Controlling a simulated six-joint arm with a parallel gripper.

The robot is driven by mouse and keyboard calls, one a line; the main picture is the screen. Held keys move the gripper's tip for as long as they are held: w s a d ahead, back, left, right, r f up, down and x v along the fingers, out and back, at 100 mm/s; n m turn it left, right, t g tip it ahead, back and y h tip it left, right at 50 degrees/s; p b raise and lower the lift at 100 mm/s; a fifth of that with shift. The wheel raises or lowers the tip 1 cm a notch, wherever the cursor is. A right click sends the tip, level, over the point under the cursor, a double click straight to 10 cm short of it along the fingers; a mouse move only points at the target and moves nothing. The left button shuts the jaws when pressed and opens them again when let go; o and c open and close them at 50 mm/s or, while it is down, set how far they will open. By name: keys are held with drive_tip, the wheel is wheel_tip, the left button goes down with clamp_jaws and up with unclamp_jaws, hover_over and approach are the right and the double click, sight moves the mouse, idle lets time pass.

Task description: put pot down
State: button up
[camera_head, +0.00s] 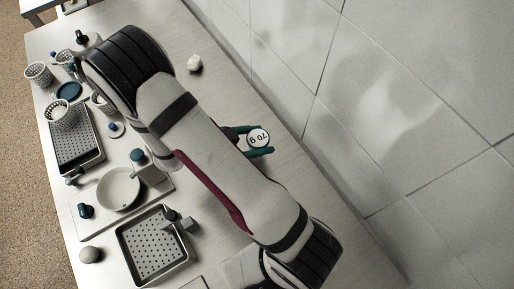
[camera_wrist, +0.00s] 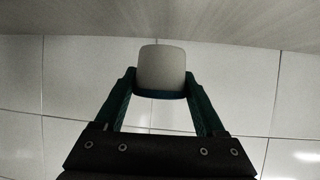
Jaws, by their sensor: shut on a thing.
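The pot (camera_head: 258,138) is a small round container with a pale top marked in dark print. It sits between the green fingers of my gripper (camera_head: 258,141), to the right of my arm near the wall side of the table. In the wrist view the pot (camera_wrist: 162,68) shows as a pale grey cylinder with a dark blue band at one end. My gripper (camera_wrist: 160,80) is shut on it, one finger on each side. I cannot tell whether the pot touches the table. My arm hides part of the tabletop.
Perforated trays (camera_head: 190,258) and (camera_head: 97,157), a pale bowl (camera_head: 118,188) and perforated baskets (camera_head: 38,82) stand on the left side. A whitish lump (camera_head: 195,63) lies at the back. The table strip (camera_head: 225,97) between lump and pot is clear. A tiled wall (camera_head: 380,120) borders the right.

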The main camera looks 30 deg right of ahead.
wheel_tip(320, 180, down, 5)
drive_tip(key=o, duration=1.4)
drive_tip(key=shift+c, duration=0.2)
drive_tip(key=v, duration=1.2)
drive_tip(key=shift+w, duration=0.1)
